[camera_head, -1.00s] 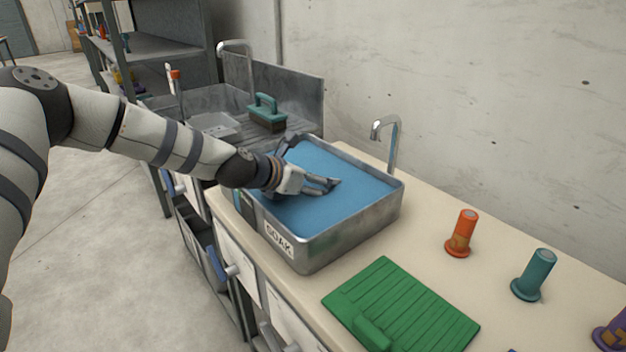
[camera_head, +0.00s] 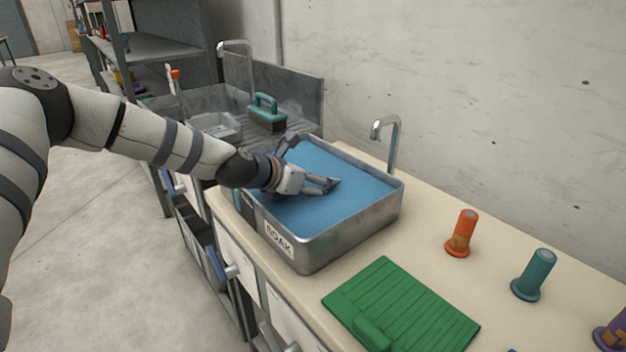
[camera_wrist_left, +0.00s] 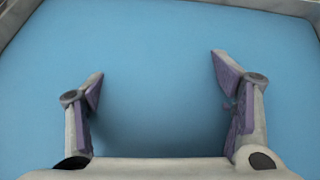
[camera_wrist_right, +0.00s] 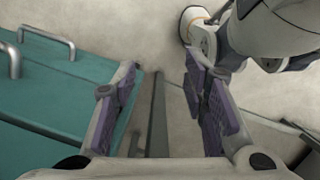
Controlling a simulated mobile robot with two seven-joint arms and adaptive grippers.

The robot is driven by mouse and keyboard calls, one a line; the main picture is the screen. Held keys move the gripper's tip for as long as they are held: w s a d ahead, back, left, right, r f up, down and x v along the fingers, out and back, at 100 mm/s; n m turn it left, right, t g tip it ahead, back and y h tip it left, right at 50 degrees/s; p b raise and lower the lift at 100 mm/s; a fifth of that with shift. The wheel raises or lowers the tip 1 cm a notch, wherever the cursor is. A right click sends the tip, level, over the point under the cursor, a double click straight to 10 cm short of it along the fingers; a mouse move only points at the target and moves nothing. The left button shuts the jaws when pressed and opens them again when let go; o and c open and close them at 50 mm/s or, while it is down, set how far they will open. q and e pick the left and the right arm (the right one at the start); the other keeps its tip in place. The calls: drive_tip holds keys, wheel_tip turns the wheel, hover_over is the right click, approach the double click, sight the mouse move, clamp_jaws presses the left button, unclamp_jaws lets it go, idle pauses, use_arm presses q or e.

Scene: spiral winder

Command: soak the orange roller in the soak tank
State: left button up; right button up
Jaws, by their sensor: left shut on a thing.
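The soak tank (camera_head: 345,232) is a metal basin labelled SOAK, filled with opaque blue liquid, on the bench. My left gripper (camera_head: 336,184) reaches down into it, fingers at the liquid surface. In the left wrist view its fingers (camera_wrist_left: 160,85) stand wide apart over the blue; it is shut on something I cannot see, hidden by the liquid. An orange flanged cylinder (camera_head: 462,233) with a brownish patch stands upright on the bench, right of the tank. My right gripper (camera_wrist_right: 165,80) is open and empty in the right wrist view, away from the bench objects.
A green ribbed board (camera_head: 410,305) lies in front of the tank. A teal cylinder (camera_head: 533,275) and a purple one (camera_head: 612,330) stand to the right. A tap (camera_head: 392,140) rises behind the tank. A teal-handled brush (camera_head: 266,112) sits by the sink at left.

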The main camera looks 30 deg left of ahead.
use_arm(q)
drive_tip(key=shift+r, duration=0.2)
use_arm(e)
drive_tip(key=shift+r, duration=0.1)
use_arm(q)
wheel_tip(320, 180, up, 7)
drive_tip(key=shift+f+p, duration=0.1)
drive_tip(key=shift+p, duration=1)
drive_tip(key=shift+r, duration=2.3)
use_arm(e)
drive_tip(key=shift+w+r+t, duration=0.6)
drive_tip(key=shift+w+r, duration=0.7)
drive_tip(key=shift+w, duration=0.15)
